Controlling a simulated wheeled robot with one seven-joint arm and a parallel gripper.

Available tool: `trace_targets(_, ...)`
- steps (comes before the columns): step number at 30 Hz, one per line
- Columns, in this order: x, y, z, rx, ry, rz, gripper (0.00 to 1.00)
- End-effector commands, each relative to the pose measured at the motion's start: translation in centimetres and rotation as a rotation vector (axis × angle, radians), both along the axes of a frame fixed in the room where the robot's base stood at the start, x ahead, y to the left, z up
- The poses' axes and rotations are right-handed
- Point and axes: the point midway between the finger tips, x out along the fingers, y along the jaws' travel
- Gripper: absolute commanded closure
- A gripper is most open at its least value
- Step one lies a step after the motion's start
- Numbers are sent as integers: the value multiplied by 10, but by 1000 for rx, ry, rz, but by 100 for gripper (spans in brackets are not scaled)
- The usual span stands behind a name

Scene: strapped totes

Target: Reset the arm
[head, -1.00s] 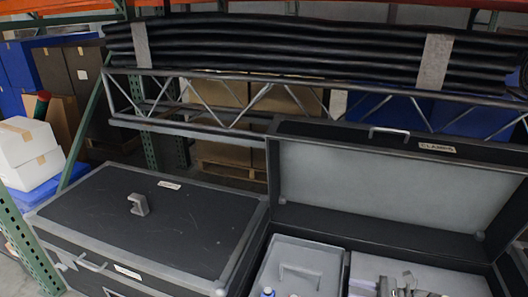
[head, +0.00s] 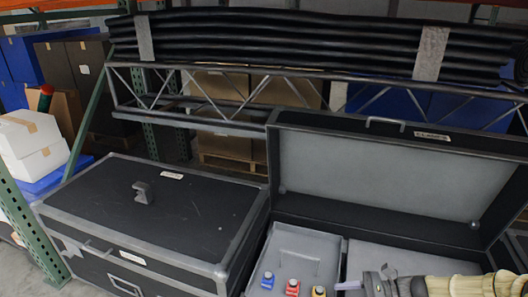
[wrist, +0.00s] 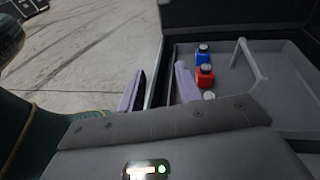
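My gripper shows in the wrist view (wrist: 160,88) with its two pale purple fingers apart and nothing held between them. Its fingers look down over a dark side wall of the open case (wrist: 155,95); I cannot tell how close they are to it. In the head view my gripper is at the bottom edge, over the open black case (head: 375,139), and its fingertips are hard to make out. A grey tray (head: 306,242) in this case holds a blue bottle (head: 267,280), a red bottle (head: 292,287) and a yellow bottle (head: 318,291).
A closed black case (head: 200,215) with a small grey object (head: 142,192) on its lid stands at left. A metal truss (head: 230,85) and black tubes (head: 290,45) run behind the cases. White boxes (head: 30,145) and a green rack post (head: 20,230) are at far left.

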Motion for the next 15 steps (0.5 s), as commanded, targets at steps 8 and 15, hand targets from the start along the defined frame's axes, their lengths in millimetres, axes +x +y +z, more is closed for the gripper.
trace_targets(8, -23, 30, -14, -273, -61, 235, 66)
trace_targets(15, -48, 45, -16, -579, -199, 516, 66)
